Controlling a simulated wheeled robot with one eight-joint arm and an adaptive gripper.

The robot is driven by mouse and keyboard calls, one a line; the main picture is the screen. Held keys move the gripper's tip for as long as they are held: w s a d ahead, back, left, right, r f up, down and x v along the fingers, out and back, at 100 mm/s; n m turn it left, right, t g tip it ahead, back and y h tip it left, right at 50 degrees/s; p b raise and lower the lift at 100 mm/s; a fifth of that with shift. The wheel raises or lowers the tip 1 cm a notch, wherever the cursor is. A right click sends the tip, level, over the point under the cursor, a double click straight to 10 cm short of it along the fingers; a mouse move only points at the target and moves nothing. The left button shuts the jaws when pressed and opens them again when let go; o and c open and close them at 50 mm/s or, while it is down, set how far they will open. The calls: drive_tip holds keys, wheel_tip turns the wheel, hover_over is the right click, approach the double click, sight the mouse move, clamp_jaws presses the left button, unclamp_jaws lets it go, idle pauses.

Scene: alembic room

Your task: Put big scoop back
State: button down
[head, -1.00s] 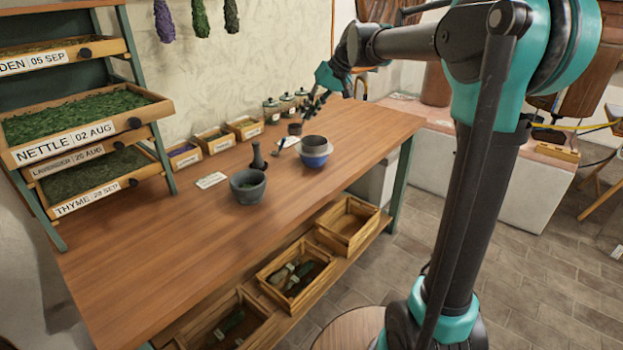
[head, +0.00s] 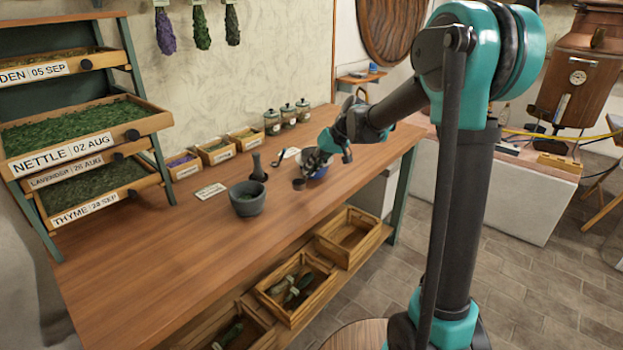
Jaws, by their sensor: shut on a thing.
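My gripper (head: 312,163) is low over the far right part of the wooden workbench, at the blue bowl. It is shut on what looks like the big scoop (head: 298,184), whose small dark cup shows just left of and below the fingers. The scoop's handle is hidden by the fingers. I cannot tell whether the cup touches the bench. The blue bowl (head: 321,173) is mostly covered by my gripper. A smaller spoon-like tool (head: 289,153) lies on the bench behind and to the left.
A grey mortar (head: 247,199) and dark pestle (head: 258,168) stand left of the gripper. Small wooden boxes (head: 215,152) and lidded jars (head: 288,115) line the wall. A herb rack (head: 85,135) stands at left. The bench's front left is clear.

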drive_tip(key=shift+f, duration=1.85)
drive_tip(key=shift+f, duration=0.1)
drive_tip(key=c, duration=1.5)
unclamp_jaws()
drive_tip(key=v, duration=1.2)
drive_tip(key=s+d+f+m+h, duration=0.1)
drive_tip(key=s+d+f+h, duration=0.1)
drive_tip(key=s+d+f, duration=0.3)
drive_tip(key=s+d+f+m+t+h, duration=0.1)
drive_tip(key=s+d+f, duration=0.5)
drive_tip(key=s, duration=0.7)
drive_tip(key=s+d+f+m+t+h, duration=0.1)
drive_tip(key=s+d+f+m+h, duration=0.2)
drive_tip(key=s+d+f, duration=0.3)
drive_tip(key=s+f, duration=0.1)
drive_tip(key=s, duration=0.2)
drive_tip(key=shift+f, duration=0.1)
